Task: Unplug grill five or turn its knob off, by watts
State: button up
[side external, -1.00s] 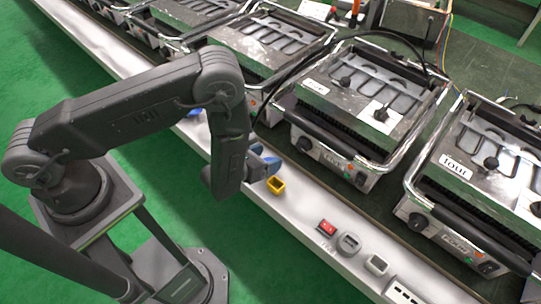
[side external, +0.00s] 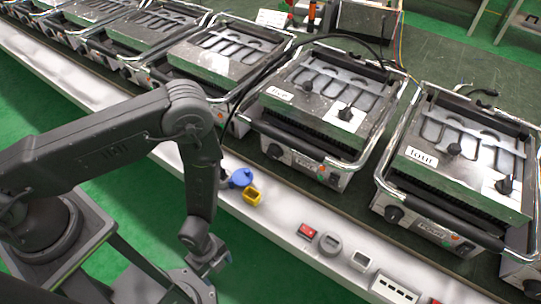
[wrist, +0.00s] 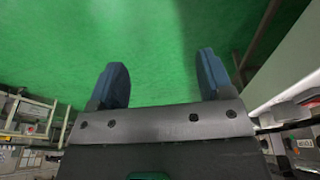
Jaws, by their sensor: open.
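Grill five (side external: 320,85) is a silver press grill in the upper middle of the side view, with a "five" label (side external: 280,93). Its front panel has a black knob (side external: 275,151) at left and another dark knob (side external: 335,181) at right, near a small orange light (side external: 322,168). A black cable (side external: 300,42) arcs over the grill and down its left side; its lower end is not clear. My gripper (wrist: 163,80) is open and empty, with green floor beyond its dark blue fingers. In the side view it hangs low, left of the white ledge and apart from the grill.
Grill four (side external: 450,165) stands right of grill five, with several grills at left. The white ledge (side external: 280,228) in front holds a blue piece (side external: 240,178), a yellow block (side external: 252,194), a red switch (side external: 307,231), a round grey meter (side external: 330,242) and a socket strip (side external: 394,290).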

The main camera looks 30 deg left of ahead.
aim_at(272, 155)
jog(key=w+d+n+t+h, duration=0.2)
jog(key=w+d+n+t, duration=0.15)
jog(key=w, duration=0.35)
jog(key=w+a+r+n+t+y, duration=0.1)
jog(key=w+r+t, duration=0.1)
jog(key=w+t, duration=0.1)
jog(key=w+a+r+n+t+y, duration=0.1)
jog(key=w+r+n+t, duration=0.1)
jog(key=w, duration=0.3)
jog(key=w+a+r+n+t+y, duration=0.1)
jog(key=w+r+t+y, duration=0.1)
jog(key=w+t, duration=0.3)
jog(key=shift+r, duration=0.45)
jog(key=w+a+r+n+t+y, duration=0.2)
jog(key=w+a+r+t+y, duration=0.1)
jog(key=a+r, duration=0.1)
jog(key=shift+m+g, duration=0.25)
jog(key=x, duration=1.3)
jog(key=shift+a+f, duration=0.2)
jog(key=shift+f, duration=0.1)
jog(key=shift+c, duration=0.5)
